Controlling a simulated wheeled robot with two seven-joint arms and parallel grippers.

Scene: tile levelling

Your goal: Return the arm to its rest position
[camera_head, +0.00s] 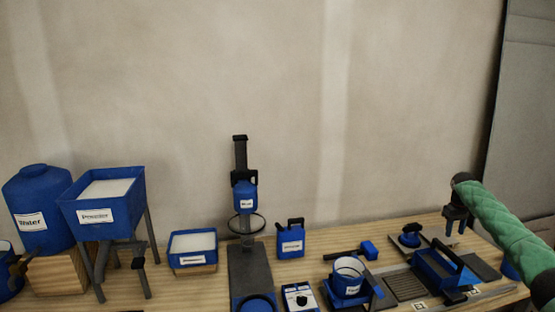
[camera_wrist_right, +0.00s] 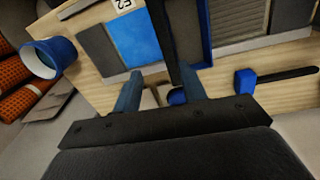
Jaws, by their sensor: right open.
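My right gripper (camera_head: 455,228) hangs fingers-down above the right end of the wooden bench, at the end of my green-sleeved arm. Its two fingers stand apart in the right wrist view (camera_wrist_right: 160,92), open, and I see nothing gripped. My left gripper does not show clearly in either view.
A blue mallet (camera_head: 368,250) and a white-lined blue bucket (camera_head: 348,276) stand left of the gripper. A blue water tank (camera_head: 36,205) and a hopper (camera_head: 103,200) stand far left. Air above the bench is open.

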